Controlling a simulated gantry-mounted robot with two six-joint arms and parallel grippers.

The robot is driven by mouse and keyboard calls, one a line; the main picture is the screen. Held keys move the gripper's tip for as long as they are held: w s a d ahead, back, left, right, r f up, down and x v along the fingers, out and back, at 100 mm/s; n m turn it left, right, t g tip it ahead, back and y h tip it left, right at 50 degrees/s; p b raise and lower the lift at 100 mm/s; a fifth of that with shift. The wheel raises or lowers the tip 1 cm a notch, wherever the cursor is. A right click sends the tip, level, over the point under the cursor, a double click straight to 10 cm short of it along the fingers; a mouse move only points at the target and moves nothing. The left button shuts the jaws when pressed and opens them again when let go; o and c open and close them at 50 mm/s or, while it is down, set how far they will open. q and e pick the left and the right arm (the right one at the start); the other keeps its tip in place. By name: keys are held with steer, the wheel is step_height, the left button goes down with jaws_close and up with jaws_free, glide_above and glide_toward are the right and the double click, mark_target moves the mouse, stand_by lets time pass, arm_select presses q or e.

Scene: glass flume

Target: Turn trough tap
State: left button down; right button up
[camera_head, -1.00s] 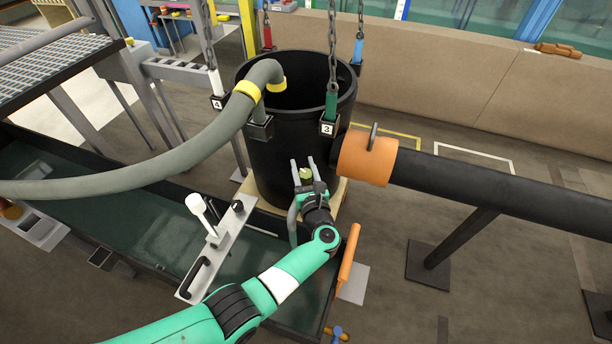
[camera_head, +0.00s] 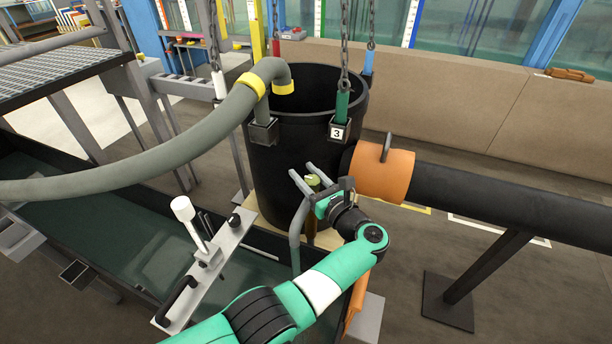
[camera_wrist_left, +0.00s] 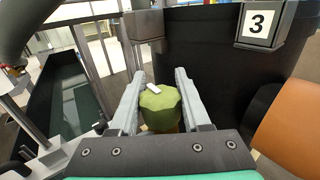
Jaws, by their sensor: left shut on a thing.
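The tap has a green knob (camera_head: 313,181) in front of the black barrel (camera_head: 270,180). In the left wrist view the knob (camera_wrist_left: 160,108) sits between the two grey fingers, with a small white mark on top. My left gripper (camera_head: 302,173) is shut on the knob, its fingers pointing up and left in the head view. A brownish upright part shows below the knob, and a grey pipe (camera_head: 296,238) bends down beside it. The long dark trough (camera_head: 120,235) lies at the left. My right gripper is not in view.
A thick grey hose (camera_head: 150,160) crosses to the barrel's rim. Chains hang around the barrel, one by the label 3 (camera_head: 339,132). An orange collar (camera_head: 383,173) and black pipe (camera_head: 500,195) extend right. A panel with a white-knobbed lever (camera_head: 190,220) lies left of my arm.

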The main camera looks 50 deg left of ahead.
arm_select(q)
steer(key=shift+c, duration=1.9)
jaws_free()
steer(key=s+d, duration=0.2)
steer(key=d, duration=0.9)
steer(key=shift+s+d, duration=0.15)
